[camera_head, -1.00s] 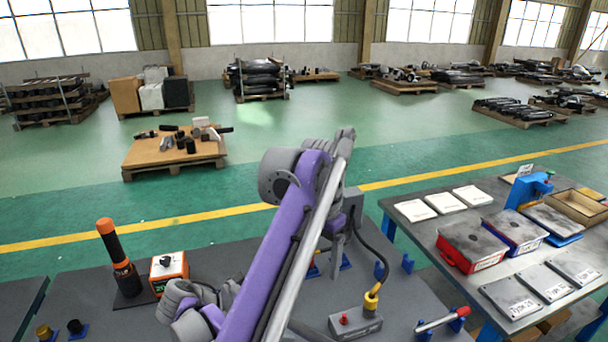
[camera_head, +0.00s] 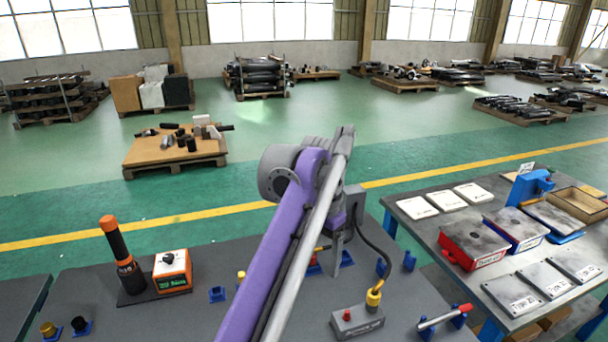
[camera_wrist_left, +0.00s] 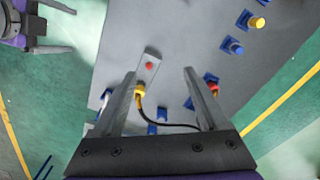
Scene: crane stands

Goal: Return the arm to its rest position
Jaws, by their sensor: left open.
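My left arm (camera_head: 275,245), purple and grey, rises from the bottom of the head view and bends down at its far end. My left gripper (camera_head: 339,252) points down over the grey worktable (camera_head: 215,322). The left wrist view shows its two fingers apart (camera_wrist_left: 160,75) with nothing between them. Below it is a grey box with a red button (camera_head: 357,321) and a yellow cable fitting; it also shows in the wrist view (camera_wrist_left: 149,68). My right gripper (camera_wrist_left: 66,28) shows at that view's upper left, off the table, fingers apart and empty.
A black cylinder with an orange top (camera_head: 120,255) and an orange-white box (camera_head: 171,272) stand at left. A red-handled tool (camera_head: 445,317) rests in blue holders at right. A side table (camera_head: 420,235) carries plates and boxes. Open green floor lies beyond.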

